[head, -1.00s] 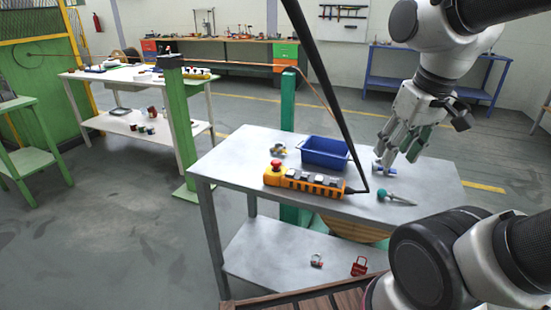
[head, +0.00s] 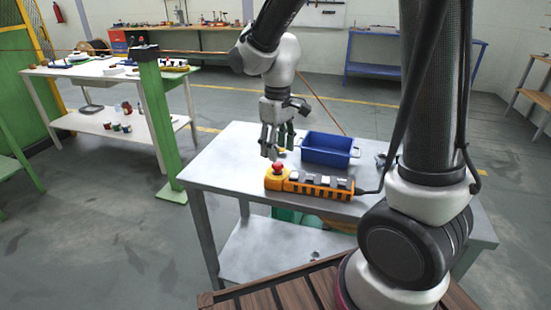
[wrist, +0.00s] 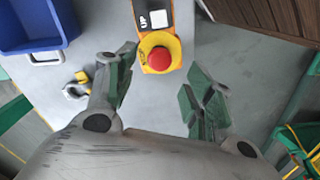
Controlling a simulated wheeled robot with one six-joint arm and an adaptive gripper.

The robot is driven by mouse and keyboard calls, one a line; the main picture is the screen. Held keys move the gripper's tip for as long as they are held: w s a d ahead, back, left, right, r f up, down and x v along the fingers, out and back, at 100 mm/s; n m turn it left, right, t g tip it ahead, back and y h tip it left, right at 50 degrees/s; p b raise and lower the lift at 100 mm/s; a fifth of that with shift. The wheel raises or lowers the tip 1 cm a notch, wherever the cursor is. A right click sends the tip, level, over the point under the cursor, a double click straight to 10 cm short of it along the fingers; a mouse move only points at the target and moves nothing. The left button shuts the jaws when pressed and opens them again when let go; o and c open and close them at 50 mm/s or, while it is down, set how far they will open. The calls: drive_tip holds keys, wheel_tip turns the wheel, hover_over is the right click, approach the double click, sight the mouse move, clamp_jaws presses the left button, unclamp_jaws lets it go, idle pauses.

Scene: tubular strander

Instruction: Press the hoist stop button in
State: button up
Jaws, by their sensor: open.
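The hoist pendant (head: 318,185) is an orange control box lying on the grey metal table, with several pale buttons and a black cable at its right end. Its red mushroom stop button (head: 277,168) stands at the left end. In the wrist view the red stop button (wrist: 159,58) sits on its yellow housing, beside a button marked UP (wrist: 156,19). My gripper (head: 276,148) is open and empty, pointing down just above and behind the stop button. In the wrist view the button shows between and beyond the spread green-padded fingers (wrist: 160,98).
A blue bin (head: 328,149) stands behind the pendant on the table (head: 225,165). A small yellow and grey part (wrist: 78,86) lies near the bin. The table's left part is clear. A green post (head: 155,115) stands left of the table.

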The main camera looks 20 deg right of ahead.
sight(278, 163)
wheel_tip(278, 163, down, 4)
drive_tip(key=shift+f, duration=0.2)
